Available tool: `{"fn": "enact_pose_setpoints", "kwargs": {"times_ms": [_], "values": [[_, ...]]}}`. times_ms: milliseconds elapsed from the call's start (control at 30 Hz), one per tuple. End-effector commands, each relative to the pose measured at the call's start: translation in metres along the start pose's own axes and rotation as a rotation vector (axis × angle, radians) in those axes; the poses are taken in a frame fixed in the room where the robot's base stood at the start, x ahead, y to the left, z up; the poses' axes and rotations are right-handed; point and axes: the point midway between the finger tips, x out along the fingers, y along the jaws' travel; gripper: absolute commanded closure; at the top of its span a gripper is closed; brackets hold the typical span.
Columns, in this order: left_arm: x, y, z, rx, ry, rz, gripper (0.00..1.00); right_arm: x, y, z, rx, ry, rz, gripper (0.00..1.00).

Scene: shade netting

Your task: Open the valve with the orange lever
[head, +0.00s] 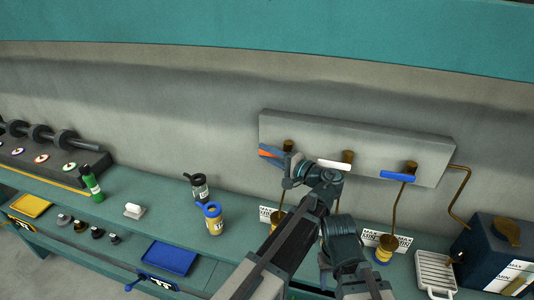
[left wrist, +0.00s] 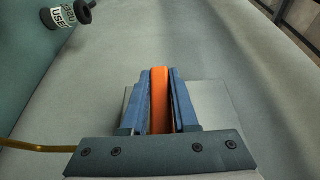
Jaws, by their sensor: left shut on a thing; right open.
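The orange lever (head: 268,154) is at the left end of a pale panel on the wall, on a brown valve fitting (head: 288,146). My left gripper (head: 272,155) is shut on the orange lever. In the left wrist view the lever (left wrist: 159,100) stands between the two blue fingers (left wrist: 160,98), with a finger pressed to each side. My right arm is low and to the right of the left one; its gripper (head: 335,220) is open, its fingers hard to make out.
The panel (head: 375,145) also bears a white lever (head: 334,164) and a blue lever (head: 398,176). Brown pipes run down to the bench. A white rack (head: 436,272) and a dark box (head: 490,250) stand at right; bottles (head: 91,184) stand at left.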

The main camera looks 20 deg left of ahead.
Motion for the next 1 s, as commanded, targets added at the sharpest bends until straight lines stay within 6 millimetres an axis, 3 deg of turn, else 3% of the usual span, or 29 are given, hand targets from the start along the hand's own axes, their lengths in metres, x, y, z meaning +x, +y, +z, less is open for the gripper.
{"fn": "enact_pose_setpoints", "kwargs": {"times_ms": [1000], "values": [[-0.0008,0.0008,0.0004,-0.011,0.0,0.03,1.0,-0.0058,0.0005,0.0003,0.001,0.0,0.0,0.5]]}}
